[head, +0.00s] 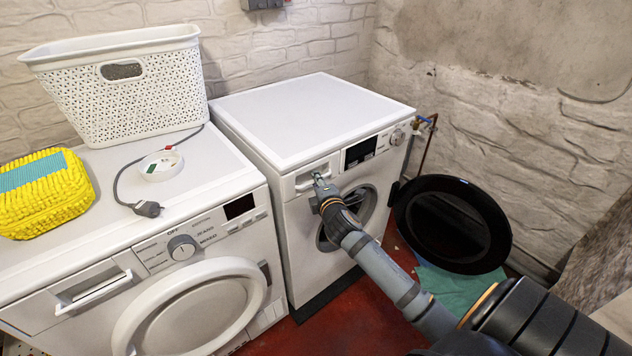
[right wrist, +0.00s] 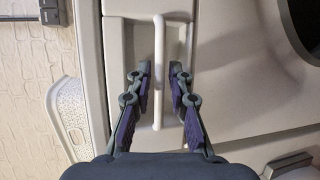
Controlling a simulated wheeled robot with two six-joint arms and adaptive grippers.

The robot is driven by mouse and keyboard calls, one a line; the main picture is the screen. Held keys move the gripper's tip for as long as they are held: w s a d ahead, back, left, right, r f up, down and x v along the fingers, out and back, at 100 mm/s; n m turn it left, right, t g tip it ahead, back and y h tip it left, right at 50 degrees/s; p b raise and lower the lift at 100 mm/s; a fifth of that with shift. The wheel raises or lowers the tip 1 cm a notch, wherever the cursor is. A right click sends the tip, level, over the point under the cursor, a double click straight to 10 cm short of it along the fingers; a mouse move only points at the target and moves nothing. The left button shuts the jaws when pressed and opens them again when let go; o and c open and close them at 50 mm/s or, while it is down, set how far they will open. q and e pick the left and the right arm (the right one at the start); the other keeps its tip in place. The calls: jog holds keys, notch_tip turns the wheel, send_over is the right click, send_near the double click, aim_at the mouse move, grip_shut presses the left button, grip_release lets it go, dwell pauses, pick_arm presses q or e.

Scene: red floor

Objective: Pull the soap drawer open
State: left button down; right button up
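The soap drawer (head: 303,183) is at the upper left of the front of the right-hand white washing machine (head: 310,115). It looks shut in the head view. In the right wrist view the drawer front (right wrist: 122,50) carries a white upright handle bar (right wrist: 159,50). My right gripper (head: 319,180) is at the drawer. In the right wrist view its fingers (right wrist: 159,78) stand open on either side of the bar, with a gap on each side. The fingers partly hide the drawer in the head view. My left gripper is not in view.
A second white machine (head: 215,240) stands at left, holding a white basket (head: 130,95), a yellow sponge-like item (head: 45,205) and a plug with cable (head: 147,208). A black round tub (head: 453,224) is on the right, by a teal cloth (head: 455,290). Red floor (head: 335,325) shows between.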

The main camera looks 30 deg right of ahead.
jog(key=shift+w+d, duration=0.15)
jog(key=shift+w, duration=0.3)
grip_shut()
